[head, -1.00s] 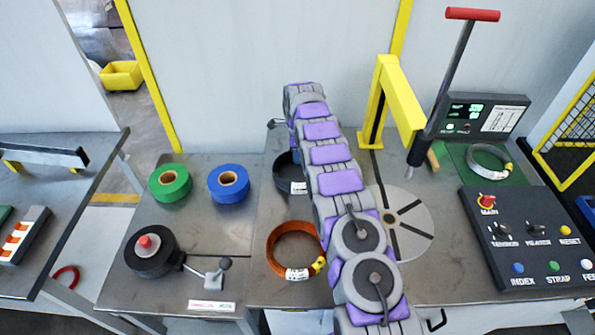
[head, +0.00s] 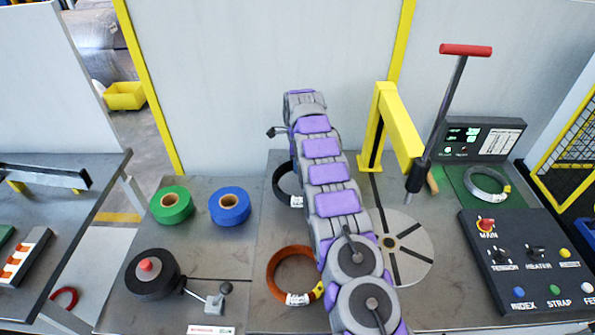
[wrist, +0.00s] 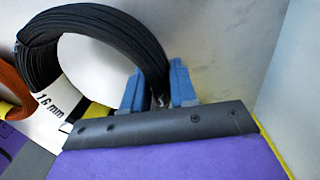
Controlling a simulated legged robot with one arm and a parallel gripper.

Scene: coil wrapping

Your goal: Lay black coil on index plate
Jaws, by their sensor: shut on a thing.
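The black coil (head: 281,188) shows in the head view left of my arm, which hides its right part. A white tag hangs at its lower right. In the wrist view the black coil (wrist: 95,24) is a thick ring, and its tag reads "1.6 mm". My gripper (wrist: 157,90), with blue fingers, is shut on one side of the ring. The fingertips are hidden from the head view behind my arm. The index plate (head: 415,258) is a round grey disc with dark radial slots, right of my arm. My arm covers its left edge. No coil shows on its visible part.
An orange coil (head: 281,272) lies on the bench left of my arm. A yellow post with an arm (head: 398,130) and a red-handled lever (head: 451,110) stand behind the plate. A control panel (head: 520,265) is at right. Green (head: 160,205) and blue (head: 219,206) rolls stand left.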

